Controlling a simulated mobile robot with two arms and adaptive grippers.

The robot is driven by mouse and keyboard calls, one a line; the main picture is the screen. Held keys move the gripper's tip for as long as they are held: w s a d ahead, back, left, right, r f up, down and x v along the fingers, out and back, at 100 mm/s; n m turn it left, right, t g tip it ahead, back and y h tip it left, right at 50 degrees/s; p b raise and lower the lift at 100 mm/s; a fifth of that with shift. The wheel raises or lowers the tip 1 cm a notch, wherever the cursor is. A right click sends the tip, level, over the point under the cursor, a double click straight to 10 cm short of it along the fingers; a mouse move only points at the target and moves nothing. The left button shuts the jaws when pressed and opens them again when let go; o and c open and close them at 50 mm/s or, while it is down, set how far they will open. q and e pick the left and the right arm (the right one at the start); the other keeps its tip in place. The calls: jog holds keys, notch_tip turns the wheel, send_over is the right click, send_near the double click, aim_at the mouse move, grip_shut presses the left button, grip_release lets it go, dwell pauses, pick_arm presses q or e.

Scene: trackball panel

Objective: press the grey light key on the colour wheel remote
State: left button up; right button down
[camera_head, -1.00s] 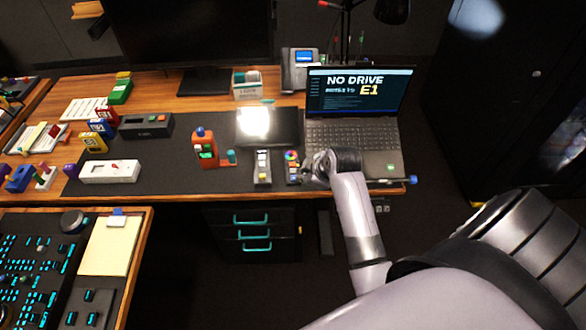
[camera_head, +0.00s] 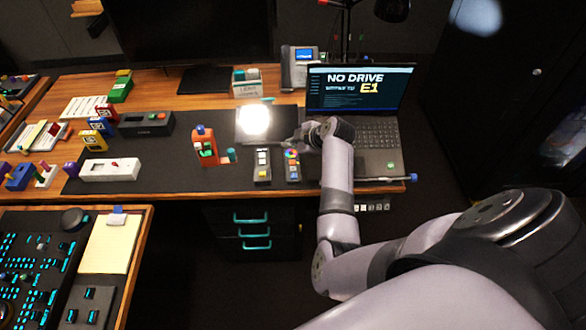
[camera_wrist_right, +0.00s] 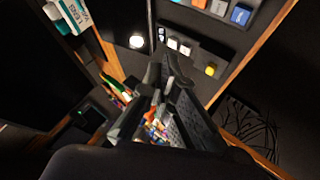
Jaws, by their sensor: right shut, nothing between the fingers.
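The colour wheel remote (camera_head: 293,167) lies on the dark desk mat, left of the laptop. Its round colour wheel is at the far end, with small keys below, too small to tell apart. My right gripper (camera_head: 292,141) is shut and empty, just beyond the remote's far end in the picture, its fingers pointing left. I see no contact with the remote. In the right wrist view my fingers (camera_wrist_right: 165,75) fill the middle. A strip with pale keys and a yellow key (camera_wrist_right: 211,70) shows past them; I cannot tell whether the grey light key is in that view. My left gripper is out of view.
A second remote (camera_head: 262,166) with pale keys lies just left. An orange dispenser-like object (camera_head: 204,150) stands farther left. A lit tablet (camera_head: 275,124) lies behind. The laptop (camera_head: 385,140) is close on the right, partly behind my arm.

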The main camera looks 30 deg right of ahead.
jog(key=b, duration=0.7)
send_over(292, 170)
notch_tip(292, 170, down, 8)
jog(key=shift+a+f, duration=0.1)
jog(key=shift+f, duration=0.3)
dwell(0.7)
jog(key=shift+f+b, duration=0.35)
jog(key=shift+f, duration=0.05)
jog(key=shift+f+b, duration=0.35)
jog(key=shift+f, duration=0.1)
dwell(0.5)
dwell(0.3)
jog(key=shift+r+p, duration=0.8)
jog(key=shift+r, duration=0.1)
jog(key=shift+r, duration=0.1)
